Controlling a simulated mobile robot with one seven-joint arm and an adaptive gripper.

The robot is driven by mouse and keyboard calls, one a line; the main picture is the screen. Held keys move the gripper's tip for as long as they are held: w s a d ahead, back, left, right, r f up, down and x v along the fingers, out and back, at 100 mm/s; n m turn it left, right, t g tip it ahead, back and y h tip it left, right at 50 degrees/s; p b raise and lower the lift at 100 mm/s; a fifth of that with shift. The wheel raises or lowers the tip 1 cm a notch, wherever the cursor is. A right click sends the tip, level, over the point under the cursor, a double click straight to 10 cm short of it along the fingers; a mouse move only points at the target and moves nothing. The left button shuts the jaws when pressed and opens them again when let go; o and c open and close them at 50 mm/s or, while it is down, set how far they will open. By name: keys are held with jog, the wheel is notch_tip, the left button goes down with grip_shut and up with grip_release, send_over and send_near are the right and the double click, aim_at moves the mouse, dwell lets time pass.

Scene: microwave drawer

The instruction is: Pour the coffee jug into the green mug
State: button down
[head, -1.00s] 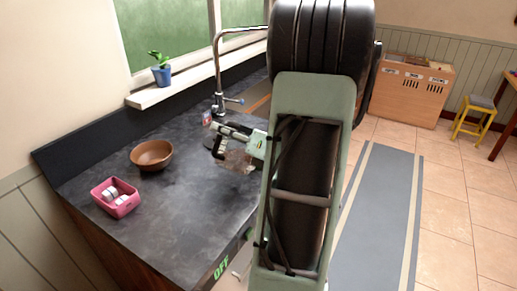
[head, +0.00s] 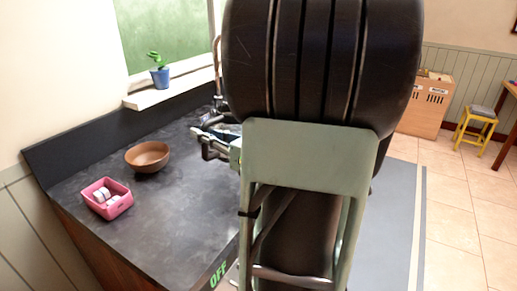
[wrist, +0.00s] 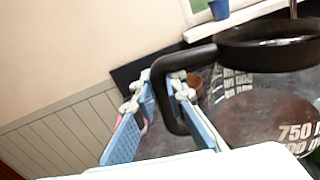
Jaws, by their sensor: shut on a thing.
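The coffee jug (wrist: 265,98) is a clear glass jug with a black rim and handle, brown liquid inside and white volume markings. It fills the right of the wrist view. My gripper (wrist: 160,92) is shut on the jug's black handle, with its blue pads on either side. In the head view my gripper (head: 216,140) is above the far part of the dark counter, and my arm hides most of the jug. I cannot make out the green mug in either view.
The dark counter (head: 150,215) holds a brown bowl (head: 148,156) and a pink box (head: 107,198) with white items. A blue plant pot (head: 161,77) stands on the window sill. The tap (head: 218,75) is partly hidden by my arm. Counter between bowl and front edge is clear.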

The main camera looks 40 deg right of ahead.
aim_at(204, 122)
jog(key=shift+d+r+p, duration=0.1)
jog(key=shift+r+p, duration=1.75)
jog(key=shift+r, duration=0.4)
jog(key=shift+f, duration=0.1)
